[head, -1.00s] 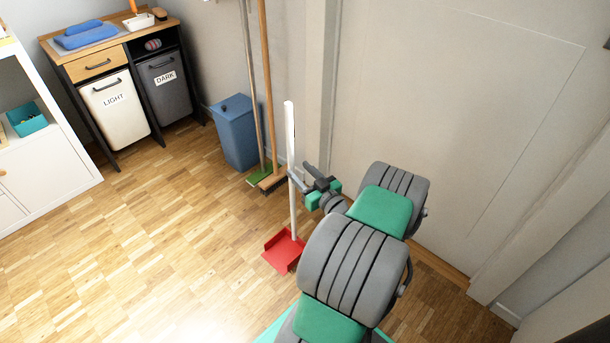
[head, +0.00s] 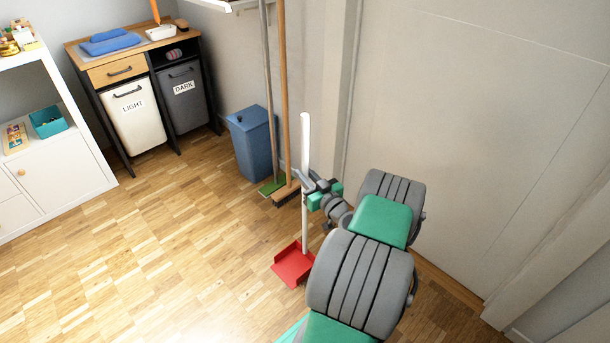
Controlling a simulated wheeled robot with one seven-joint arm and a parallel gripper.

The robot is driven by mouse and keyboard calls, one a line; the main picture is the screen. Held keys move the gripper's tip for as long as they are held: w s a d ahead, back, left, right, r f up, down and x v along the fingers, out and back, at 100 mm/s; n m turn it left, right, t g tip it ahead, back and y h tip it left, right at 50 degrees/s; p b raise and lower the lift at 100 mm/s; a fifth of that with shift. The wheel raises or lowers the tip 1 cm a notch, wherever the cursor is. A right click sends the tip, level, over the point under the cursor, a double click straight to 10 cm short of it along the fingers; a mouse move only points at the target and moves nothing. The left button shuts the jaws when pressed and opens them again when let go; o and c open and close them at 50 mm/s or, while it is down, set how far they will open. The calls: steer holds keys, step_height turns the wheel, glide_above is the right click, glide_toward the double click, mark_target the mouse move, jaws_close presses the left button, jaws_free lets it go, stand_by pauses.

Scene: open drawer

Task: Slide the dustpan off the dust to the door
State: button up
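The red dustpan (head: 294,265) rests on the wooden floor, left of my arm. Its long white handle (head: 305,140) stands nearly upright from the pan. My gripper (head: 308,182) is at the handle, about halfway up. Its fingers look spread, with one showing left of the handle and one to the right; I cannot tell whether they touch it. The door (head: 460,140) is the large pale panel at the right, behind my arm. No dust can be made out on the floor; anything under the pan is hidden.
A broom (head: 282,100) with a wooden stick and a green-headed one (head: 270,187) lean at the wall behind the handle. A blue bin (head: 250,143) stands beside them. A laundry cabinet (head: 99,73) and white shelf (head: 66,180) are at left. The left floor is clear.

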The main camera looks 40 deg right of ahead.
jaws_close()
stand_by(0.9)
